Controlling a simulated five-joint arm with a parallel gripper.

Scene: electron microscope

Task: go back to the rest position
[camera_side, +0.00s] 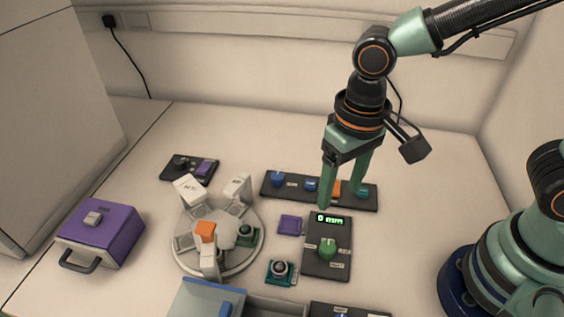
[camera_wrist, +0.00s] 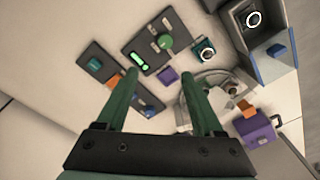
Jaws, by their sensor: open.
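My gripper (camera_side: 341,190) hangs from the arm above the table, pointing down. It is open, with its two green fingers spread, and nothing is between them. In the side view the fingers overlap the long dark switch strip (camera_side: 294,185) behind them, and I cannot tell their exact height above it. In the wrist view my gripper (camera_wrist: 167,98) has both fingers apart, over the table. The dark panel with a green knob (camera_side: 328,248) and a lit "0 mm" readout lies just in front of the gripper.
A round pale stage (camera_side: 188,262) with upright white blocks stands left of the panel. A purple square (camera_side: 290,225) and a teal-based knob (camera_side: 281,271) lie between them. A purple box (camera_side: 100,232) with a handle is at far left. A grey-blue drawer (camera_side: 195,298) is at the front.

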